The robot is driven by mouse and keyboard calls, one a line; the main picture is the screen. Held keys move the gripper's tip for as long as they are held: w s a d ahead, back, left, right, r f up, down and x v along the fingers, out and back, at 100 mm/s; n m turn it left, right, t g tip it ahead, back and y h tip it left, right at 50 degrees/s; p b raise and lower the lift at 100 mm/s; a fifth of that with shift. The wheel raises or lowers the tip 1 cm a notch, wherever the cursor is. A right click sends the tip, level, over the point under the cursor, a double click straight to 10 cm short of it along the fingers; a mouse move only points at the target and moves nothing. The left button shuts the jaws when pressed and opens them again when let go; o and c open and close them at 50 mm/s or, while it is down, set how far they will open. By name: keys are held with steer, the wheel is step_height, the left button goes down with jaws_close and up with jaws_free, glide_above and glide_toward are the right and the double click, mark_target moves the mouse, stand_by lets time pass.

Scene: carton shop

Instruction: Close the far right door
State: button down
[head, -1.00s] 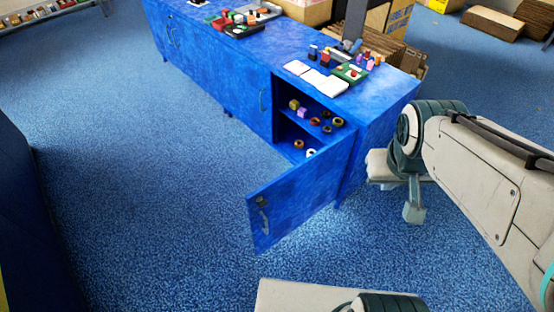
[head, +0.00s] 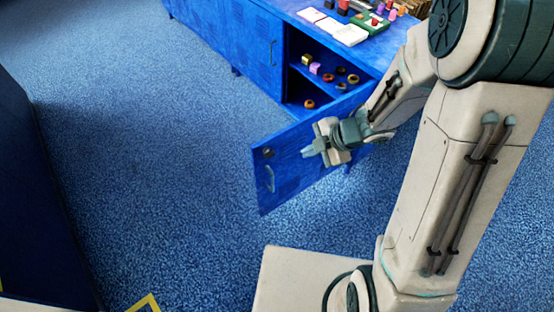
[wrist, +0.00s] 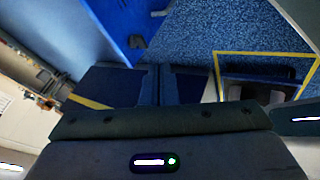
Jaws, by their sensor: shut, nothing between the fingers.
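The far right door (head: 290,186) of the blue cabinet stands wide open, swung out from its right edge toward me. Its handle (head: 269,179) and a round lock (head: 268,153) are near its free edge.
The blue cabinet (head: 214,36) runs off to the upper left, its neighbouring door shut. White sheets (head: 328,23) and small coloured pieces lie on its top. Open blue carpet (head: 140,140) lies left of the door. A dark blue panel (head: 35,220) stands at the left edge.

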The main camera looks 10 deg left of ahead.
steer(key=a+r+b+x, duration=0.1)
steer(key=b+x, duration=0.3)
steer(key=x, duration=0.8)
steer(key=shift+w+a+n+g+b, duration=0.3)
steer(key=shift+a+n+g, duration=0.1)
steer(key=shift+a, duration=0.3)
